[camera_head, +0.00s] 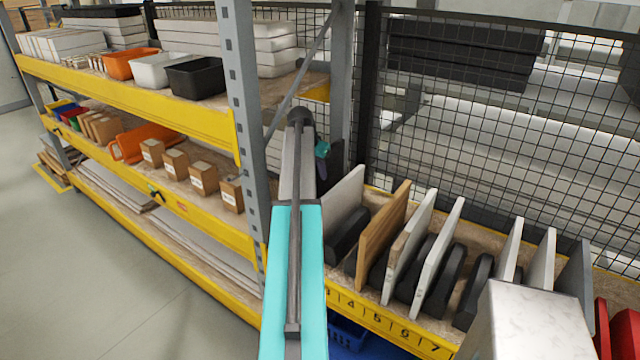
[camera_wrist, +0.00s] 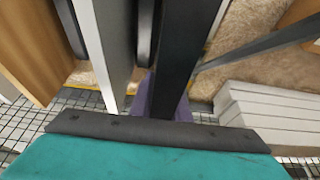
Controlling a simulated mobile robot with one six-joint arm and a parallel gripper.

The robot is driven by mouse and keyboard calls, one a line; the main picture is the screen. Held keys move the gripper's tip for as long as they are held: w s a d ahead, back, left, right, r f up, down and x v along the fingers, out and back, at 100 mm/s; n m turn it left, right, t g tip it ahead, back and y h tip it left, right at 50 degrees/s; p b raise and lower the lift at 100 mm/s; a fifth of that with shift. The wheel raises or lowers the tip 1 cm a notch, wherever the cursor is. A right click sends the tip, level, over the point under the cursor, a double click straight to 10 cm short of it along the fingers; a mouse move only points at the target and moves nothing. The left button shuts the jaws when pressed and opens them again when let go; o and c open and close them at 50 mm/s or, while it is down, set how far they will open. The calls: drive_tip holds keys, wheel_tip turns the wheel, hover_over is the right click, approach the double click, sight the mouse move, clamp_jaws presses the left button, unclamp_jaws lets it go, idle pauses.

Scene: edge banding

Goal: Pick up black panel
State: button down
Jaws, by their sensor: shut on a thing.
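The black panel (camera_wrist: 190,45) stands upright in the wrist view, its dark edge running down to my gripper (camera_wrist: 166,100). My gripper is shut on it; the fingers are partly hidden by the panel and the dark strip of the wrist. In the head view a dark part of the black panel (camera_head: 335,160) shows beside my gripper (camera_head: 321,167), left of the white panel. My arm hides much of it there.
A white panel (camera_head: 343,198), a wooden panel (camera_head: 383,236) and several light panels stand upright between black dividers (camera_head: 349,234) on a numbered shelf. A grey rack post (camera_head: 243,110) stands close left of my arm. Wire mesh (camera_head: 450,140) closes off the back.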

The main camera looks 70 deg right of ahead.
wheel_tip(320, 180, up, 10)
drive_tip(key=b, duration=0.2)
drive_tip(key=shift+b, duration=0.4)
drive_tip(key=shift+r, duration=0.1)
idle(0.5)
